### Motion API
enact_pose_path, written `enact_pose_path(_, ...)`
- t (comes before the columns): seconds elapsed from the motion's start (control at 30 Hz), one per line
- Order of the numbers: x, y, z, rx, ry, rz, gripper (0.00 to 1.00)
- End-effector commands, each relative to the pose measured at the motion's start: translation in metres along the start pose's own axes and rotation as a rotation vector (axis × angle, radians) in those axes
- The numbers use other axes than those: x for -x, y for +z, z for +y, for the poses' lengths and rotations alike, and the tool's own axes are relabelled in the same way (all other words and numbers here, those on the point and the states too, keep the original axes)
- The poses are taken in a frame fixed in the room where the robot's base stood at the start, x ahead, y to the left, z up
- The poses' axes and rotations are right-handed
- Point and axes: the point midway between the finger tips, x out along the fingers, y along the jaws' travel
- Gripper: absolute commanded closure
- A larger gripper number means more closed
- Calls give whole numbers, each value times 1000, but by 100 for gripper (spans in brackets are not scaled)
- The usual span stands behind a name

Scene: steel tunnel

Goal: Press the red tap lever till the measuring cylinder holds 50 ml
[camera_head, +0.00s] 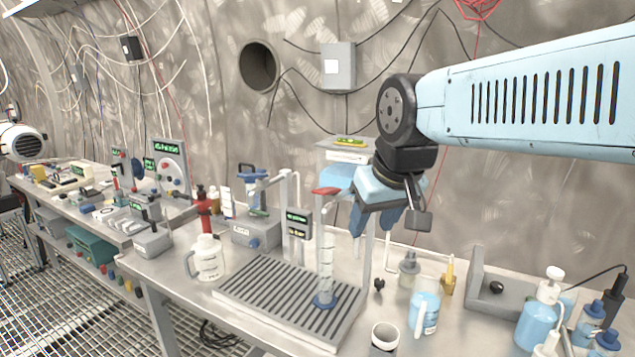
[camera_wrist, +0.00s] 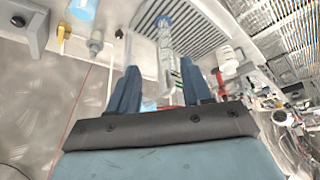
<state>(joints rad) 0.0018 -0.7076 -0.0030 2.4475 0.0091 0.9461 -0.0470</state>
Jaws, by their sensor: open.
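The red tap lever (camera_head: 326,191) sits at the top of the tap stand, above the measuring cylinder (camera_head: 325,262). The clear cylinder stands upright on its blue foot on a slatted drip tray (camera_head: 255,297); its liquid level is too small to read. My gripper (camera_head: 372,228) is open, fingers pointing down, just right of the lever and apart from the cylinder in the head view. In the wrist view, the cylinder (camera_wrist: 165,45) shows beyond and between the open fingers (camera_wrist: 158,85). I cannot clearly make out the lever there.
A grey post with a green display (camera_head: 299,222) stands left of the cylinder. A white jug (camera_head: 207,258) is left of the tray. A blue-filled beaker (camera_head: 424,310), a white cup (camera_head: 384,338) and a blue bottle (camera_head: 540,312) stand to the right. A box (camera_head: 338,66) is on the wall.

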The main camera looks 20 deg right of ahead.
Motion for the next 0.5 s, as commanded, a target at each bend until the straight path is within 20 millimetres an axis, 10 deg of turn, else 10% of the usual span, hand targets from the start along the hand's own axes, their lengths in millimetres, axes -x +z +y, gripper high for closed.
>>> enact_pose_path(0.5,30,-104,6,239,-92,-223,100)
